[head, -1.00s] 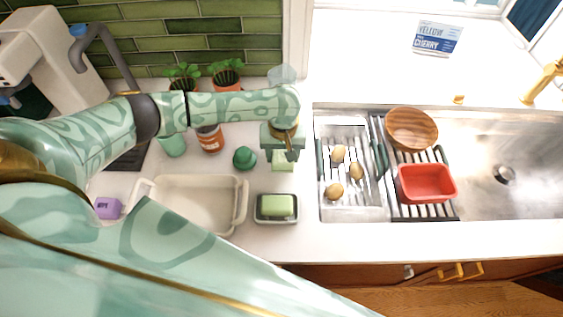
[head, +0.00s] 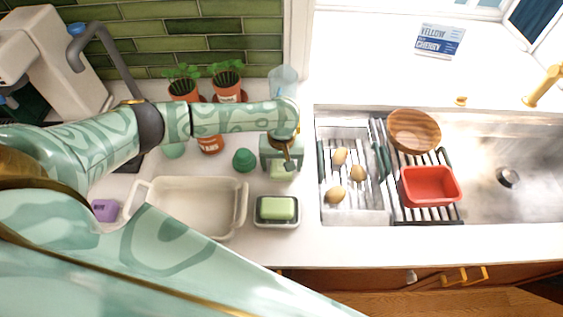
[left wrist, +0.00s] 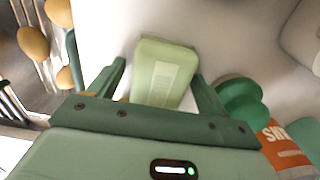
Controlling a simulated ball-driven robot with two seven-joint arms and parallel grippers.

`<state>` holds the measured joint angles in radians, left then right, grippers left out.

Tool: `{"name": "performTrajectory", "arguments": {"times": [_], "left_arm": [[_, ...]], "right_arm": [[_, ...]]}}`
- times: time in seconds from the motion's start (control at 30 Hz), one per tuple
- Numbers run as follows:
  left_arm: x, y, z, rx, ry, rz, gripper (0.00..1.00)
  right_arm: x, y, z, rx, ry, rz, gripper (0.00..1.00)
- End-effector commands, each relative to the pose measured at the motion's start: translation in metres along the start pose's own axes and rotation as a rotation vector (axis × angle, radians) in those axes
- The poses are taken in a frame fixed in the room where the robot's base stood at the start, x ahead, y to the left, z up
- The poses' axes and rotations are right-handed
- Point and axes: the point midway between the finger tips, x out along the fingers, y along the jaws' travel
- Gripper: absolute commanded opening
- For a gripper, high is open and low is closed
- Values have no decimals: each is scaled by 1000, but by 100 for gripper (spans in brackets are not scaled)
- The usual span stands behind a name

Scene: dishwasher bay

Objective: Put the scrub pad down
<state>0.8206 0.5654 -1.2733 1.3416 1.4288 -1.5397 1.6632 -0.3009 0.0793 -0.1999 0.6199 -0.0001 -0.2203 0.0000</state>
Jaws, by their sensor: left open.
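A light green pad (head: 283,174) with a pale label lies on the white counter, left of the sink. In the head view my left gripper (head: 282,163) hides part of it. In the left wrist view the pad (left wrist: 163,72) shows between the two spread fingers of my left gripper (left wrist: 160,74), with gaps on both sides. The gripper is open, and whether either finger touches the pad is hard to tell. My right gripper is not in view.
A green block sits in a dark-rimmed dish (head: 261,222) in front of the pad. A green domed thing (head: 244,160) and a white basin (head: 160,205) are to the left. A rack (head: 378,213) with a red tub (head: 430,186) and wooden bowl (head: 413,130) spans the sink.

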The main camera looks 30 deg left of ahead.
Motion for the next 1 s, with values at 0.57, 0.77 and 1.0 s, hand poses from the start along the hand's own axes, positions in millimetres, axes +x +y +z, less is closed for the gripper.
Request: {"name": "performTrajectory", "arguments": {"times": [0.57, 0.77, 1.0], "left_arm": [[-108, 0, -1, -1, 2, 2, 78], [-123, 0, 0, -1, 0, 1, 78], [-122, 0, 0, -1, 0, 0, 78]], "right_arm": [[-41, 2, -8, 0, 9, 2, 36], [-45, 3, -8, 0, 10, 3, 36], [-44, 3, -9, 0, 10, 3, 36]]}}
